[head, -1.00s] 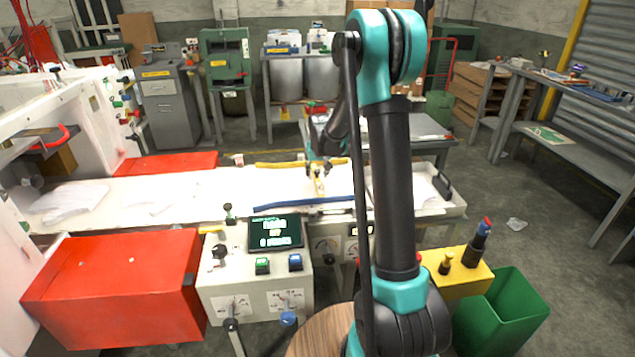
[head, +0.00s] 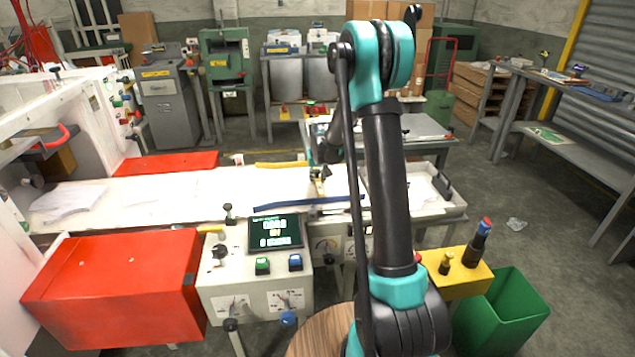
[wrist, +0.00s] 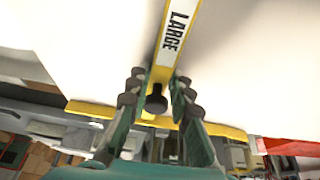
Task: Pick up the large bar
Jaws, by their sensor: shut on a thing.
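The large bar (wrist: 177,32) is yellow with a white label reading LARGE. In the wrist view it runs from the top edge down between the fingers of my gripper (wrist: 156,97). The fingers are shut on it, one on each side, with a dark round knob at its lower end. In the head view my gripper (head: 319,173) is over the white bed, beyond the blue bar; the held bar is too small and hidden there to make out clearly.
A blue bar (head: 300,203) lies along the near side of the white bed (head: 215,187). A yellow strip (head: 280,165) runs along the far side. The control panel (head: 258,280) and red box (head: 120,285) stand in front. A green bin (head: 505,312) is at right.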

